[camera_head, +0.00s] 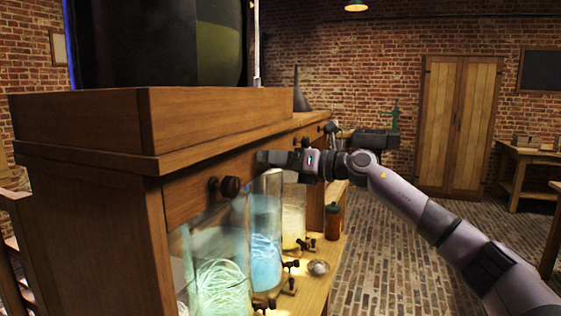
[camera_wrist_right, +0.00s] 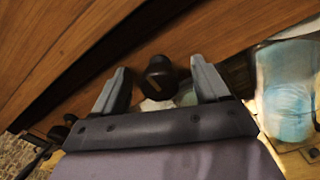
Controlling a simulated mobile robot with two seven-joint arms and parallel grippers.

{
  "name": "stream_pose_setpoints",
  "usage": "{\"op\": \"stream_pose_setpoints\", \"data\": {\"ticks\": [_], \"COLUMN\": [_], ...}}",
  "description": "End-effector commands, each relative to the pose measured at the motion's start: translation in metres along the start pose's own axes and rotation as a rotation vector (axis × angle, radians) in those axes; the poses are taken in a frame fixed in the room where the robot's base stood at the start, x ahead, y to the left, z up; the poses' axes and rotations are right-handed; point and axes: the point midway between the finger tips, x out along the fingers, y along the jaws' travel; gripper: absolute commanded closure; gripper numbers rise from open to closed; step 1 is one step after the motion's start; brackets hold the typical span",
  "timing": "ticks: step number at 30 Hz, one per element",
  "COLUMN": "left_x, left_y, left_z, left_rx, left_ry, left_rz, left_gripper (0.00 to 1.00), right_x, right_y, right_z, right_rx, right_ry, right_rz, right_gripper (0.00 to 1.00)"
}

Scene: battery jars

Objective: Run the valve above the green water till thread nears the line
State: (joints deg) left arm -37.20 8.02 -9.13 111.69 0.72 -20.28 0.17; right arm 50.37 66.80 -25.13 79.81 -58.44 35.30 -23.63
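A glass jar of pale green water with whitish coiled thread (camera_head: 220,285) stands nearest in the head view. A dark round valve knob (camera_head: 230,186) sits on the wooden front above it. A blue jar (camera_head: 266,240) and a yellowish jar (camera_head: 293,215) stand beyond it. My right gripper (camera_head: 266,158) is at the wooden front above the blue jar. In the right wrist view its two fingers are apart, with a dark knob (camera_wrist_right: 160,77) between them; contact cannot be made out. The blue jar shows at right there (camera_wrist_right: 287,92). My left gripper is out of view.
Small black taps (camera_head: 290,265), a small round dish (camera_head: 318,267) and a brown bottle (camera_head: 333,221) are on the lower shelf (camera_head: 325,255). The wooden ledge (camera_head: 90,158) overhangs the jars. Open brick floor (camera_head: 375,260) lies to the right.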

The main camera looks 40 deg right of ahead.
Motion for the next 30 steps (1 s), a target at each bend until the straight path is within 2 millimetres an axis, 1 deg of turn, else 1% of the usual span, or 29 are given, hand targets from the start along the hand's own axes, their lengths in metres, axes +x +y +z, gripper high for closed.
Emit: {"op": "stream_pose_setpoints", "data": {"ticks": [5,13,18,30], "left_x": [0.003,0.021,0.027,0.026], "left_y": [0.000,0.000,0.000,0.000], "left_z": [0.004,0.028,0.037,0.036], "left_rx": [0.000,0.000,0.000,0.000], "left_ry": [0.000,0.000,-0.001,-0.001], "left_rz": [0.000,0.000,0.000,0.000], "left_gripper": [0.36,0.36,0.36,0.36], "right_x": [-0.003,-0.034,-0.048,-0.050], "right_y": [-0.001,-0.003,-0.002,0.000], "right_z": [-0.002,-0.005,-0.003,0.000], "right_rx": [-0.002,-0.004,-0.003,-0.002], "right_ry": [0.000,0.000,0.001,0.001], "right_rz": [-0.001,-0.003,-0.001,0.000], "right_gripper": [0.26,0.26,0.26,0.26]}}
